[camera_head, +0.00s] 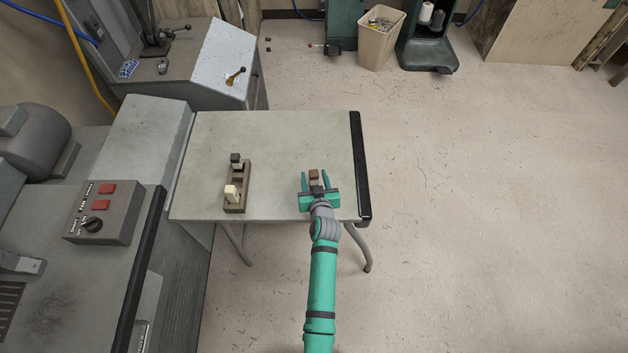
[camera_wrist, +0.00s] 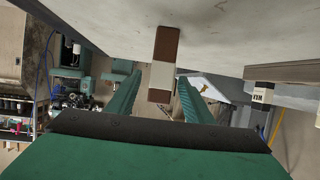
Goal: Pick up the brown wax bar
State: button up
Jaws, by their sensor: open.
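The brown wax bar (camera_head: 314,174) stands near the front right of the grey table. In the wrist view the bar (camera_wrist: 166,45) is brown with a white band around its middle. My gripper (camera_head: 315,180) is open at the bar's near side, with one finger to each side of it. In the wrist view the two teal fingers of my gripper (camera_wrist: 160,82) reach toward the bar, which shows between them. I cannot tell whether either finger touches it.
A brown wooden rack (camera_head: 236,198) to the left on the table (camera_head: 285,135) holds a cream block (camera_head: 231,192) and a dark-topped block (camera_head: 236,160). A grey machine with a control box (camera_head: 104,212) stands left. The table's back half is clear; its right edge is black.

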jog(key=shift+w+f, duration=0.1)
jog(key=shift+w, duration=0.2)
jog(key=shift+c, duration=0.6)
jog(key=c, duration=1.1)
jog(key=shift+o, duration=0.2)
